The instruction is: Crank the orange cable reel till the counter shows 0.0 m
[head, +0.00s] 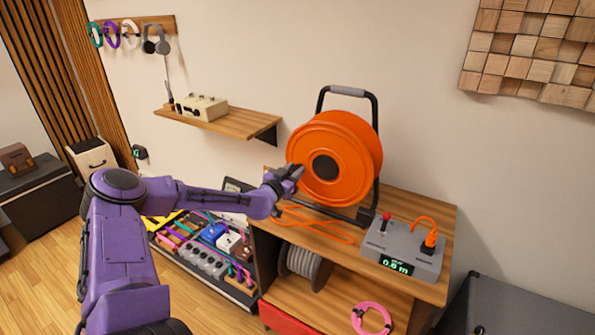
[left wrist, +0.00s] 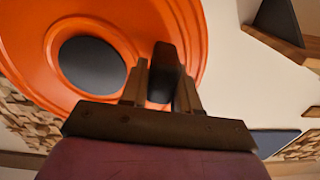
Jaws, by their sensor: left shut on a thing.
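The orange cable reel (head: 352,150) stands upright in a black frame on the wooden cabinet. My left gripper (head: 290,174) is at the left side of the reel's face. In the left wrist view my left gripper (left wrist: 161,88) is shut on the dark crank handle (left wrist: 165,70), in front of the orange reel (left wrist: 185,25) and beside its black hub (left wrist: 92,65). The counter (head: 396,265) on the grey box (head: 415,252) appears to read 0.6 m. An orange cable (head: 318,228) lies loosely on the cabinet top. My right gripper is not in view.
The grey box has a red-topped lever (head: 386,218) and an orange plug (head: 430,241). A pedalboard (head: 205,262) is below my left arm. A wall shelf (head: 225,124) holds a beige device. A grey cable spool (head: 303,265) sits under the cabinet top.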

